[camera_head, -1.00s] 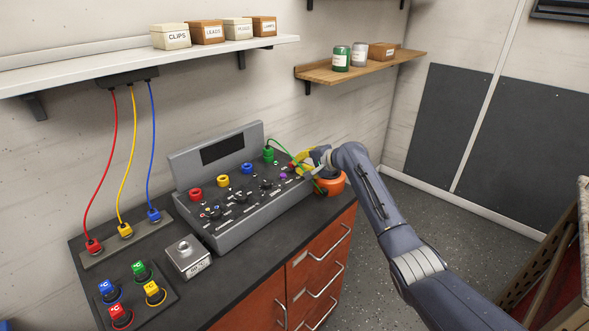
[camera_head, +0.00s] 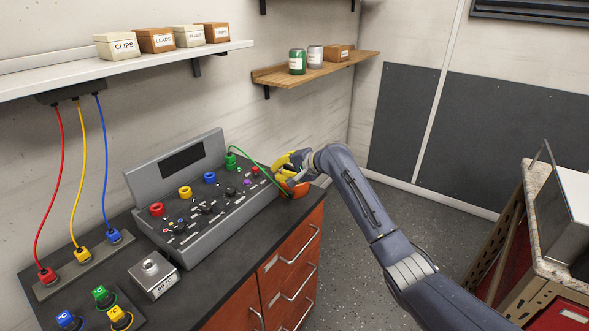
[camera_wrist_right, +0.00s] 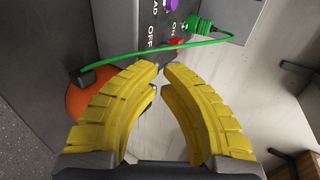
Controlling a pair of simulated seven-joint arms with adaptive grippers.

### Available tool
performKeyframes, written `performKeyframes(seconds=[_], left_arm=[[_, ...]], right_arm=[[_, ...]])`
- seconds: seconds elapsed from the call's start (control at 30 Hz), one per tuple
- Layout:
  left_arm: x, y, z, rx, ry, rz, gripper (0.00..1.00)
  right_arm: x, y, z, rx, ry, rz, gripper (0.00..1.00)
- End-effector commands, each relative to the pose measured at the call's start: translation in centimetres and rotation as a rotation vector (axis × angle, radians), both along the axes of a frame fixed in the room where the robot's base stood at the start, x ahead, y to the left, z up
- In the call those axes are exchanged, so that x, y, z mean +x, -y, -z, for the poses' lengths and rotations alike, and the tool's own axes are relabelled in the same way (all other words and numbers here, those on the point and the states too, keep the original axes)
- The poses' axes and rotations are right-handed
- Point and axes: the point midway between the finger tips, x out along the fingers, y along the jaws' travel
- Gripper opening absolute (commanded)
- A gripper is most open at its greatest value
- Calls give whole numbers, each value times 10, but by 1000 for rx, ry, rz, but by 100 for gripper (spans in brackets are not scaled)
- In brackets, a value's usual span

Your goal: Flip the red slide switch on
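The red slide switch (camera_head: 255,169) is at the right end of the grey sloped console (camera_head: 205,216). It also shows in the right wrist view (camera_wrist_right: 177,43), beside an "OFF" label, just beyond my fingertips. My right gripper (camera_head: 278,167) has yellow fingers and is just right of the switch, apart from it. In the right wrist view its fingertips (camera_wrist_right: 160,69) almost meet, with a thin gap and nothing between them. The switch's slider position is too small to tell. My left gripper is not in view.
A green cable (camera_wrist_right: 140,55) runs from the green plug (camera_head: 231,160) across the space by my right gripper. A purple knob (camera_head: 247,182) is near the switch. Wall shelves (camera_head: 320,68) hang above.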

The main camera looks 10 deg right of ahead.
Motion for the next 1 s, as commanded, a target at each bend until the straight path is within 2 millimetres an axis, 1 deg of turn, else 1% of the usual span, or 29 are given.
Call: performKeyframes(seconds=[0.1,0.37,0.6,0.93,1.0], left_arm=[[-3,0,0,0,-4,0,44],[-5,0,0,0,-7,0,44],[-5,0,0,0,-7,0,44],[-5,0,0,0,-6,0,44],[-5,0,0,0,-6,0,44]], right_arm=[[-11,14,-9,-5,2,1,0],[-29,33,-25,-3,1,1,0],[-35,38,-29,-2,0,0,0],[-36,39,-30,-2,0,0,0],[-34,41,-30,-2,10,5,0]])
